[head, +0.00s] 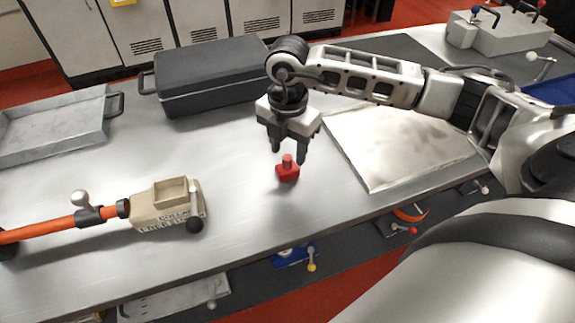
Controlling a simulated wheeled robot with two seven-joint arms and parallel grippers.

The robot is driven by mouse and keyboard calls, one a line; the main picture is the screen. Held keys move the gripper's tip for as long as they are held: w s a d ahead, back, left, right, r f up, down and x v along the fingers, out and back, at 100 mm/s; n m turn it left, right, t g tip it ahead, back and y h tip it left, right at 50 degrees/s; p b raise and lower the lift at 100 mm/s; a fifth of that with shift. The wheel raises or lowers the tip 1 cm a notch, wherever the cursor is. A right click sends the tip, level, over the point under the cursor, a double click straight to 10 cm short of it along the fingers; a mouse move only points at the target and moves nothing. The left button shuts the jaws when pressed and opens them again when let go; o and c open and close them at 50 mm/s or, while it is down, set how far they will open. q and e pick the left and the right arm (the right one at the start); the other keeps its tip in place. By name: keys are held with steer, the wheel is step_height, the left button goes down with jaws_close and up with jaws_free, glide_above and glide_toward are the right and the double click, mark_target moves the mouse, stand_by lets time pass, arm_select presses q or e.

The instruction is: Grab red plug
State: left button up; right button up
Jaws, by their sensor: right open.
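The red plug (288,170) is small, with a square base and a narrower top, and stands upright on the metal table. My right gripper (288,155) points down right over and just behind the plug, its two dark fingers apart. The fingertips look close to the plug's top, one to each side of it. I cannot tell whether they touch it, but the gripper is not shut on it. My left gripper is not in view.
A dark case (210,78) stands behind, left of my arm. A grey tray (55,130) is at the far left. A pale square plate (385,150) lies right of the plug. Table around the plug is clear.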

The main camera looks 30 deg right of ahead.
steer(key=shift+a+f, duration=0.1)
steer(key=shift+f, duration=0.7)
jaws_close()
steer(key=shift+r, duration=0.15)
